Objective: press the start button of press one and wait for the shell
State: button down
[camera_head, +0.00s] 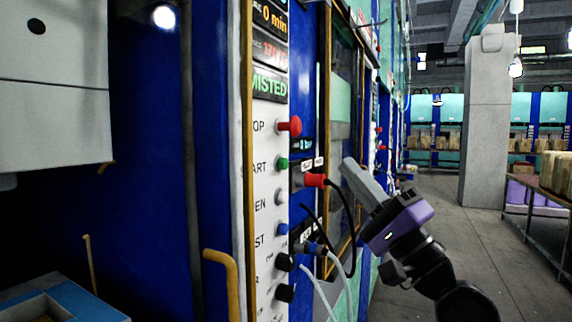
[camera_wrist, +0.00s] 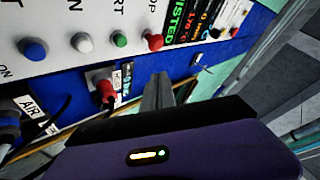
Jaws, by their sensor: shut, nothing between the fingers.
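The press's control panel (camera_head: 266,210) stands upright in the middle of the head view, with a column of buttons. The green start button (camera_head: 282,163) sits below the red stop button (camera_head: 290,126). In the wrist view the green button (camera_wrist: 120,39) is beside the red one (camera_wrist: 154,41) at the top. My gripper (camera_head: 350,166) is shut and empty, to the right of the panel in the head view. In the wrist view my gripper (camera_wrist: 158,78) points toward the panel and is apart from the green button. No shell is visible.
A red plug (camera_head: 315,180) with a black cable juts out between the panel and my gripper. Hoses hang below it. A yellow handle (camera_head: 222,262) stands at the lower left of the panel. A grey pillar (camera_head: 487,120) and open floor (camera_head: 440,190) lie to the right.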

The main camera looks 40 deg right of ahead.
aim_at(284, 164)
jog(key=w+a+p, duration=0.1)
jog(key=w+a, duration=0.2)
jog(key=w, duration=0.5)
dwell(2.1)
jog(key=shift+w, duration=0.35)
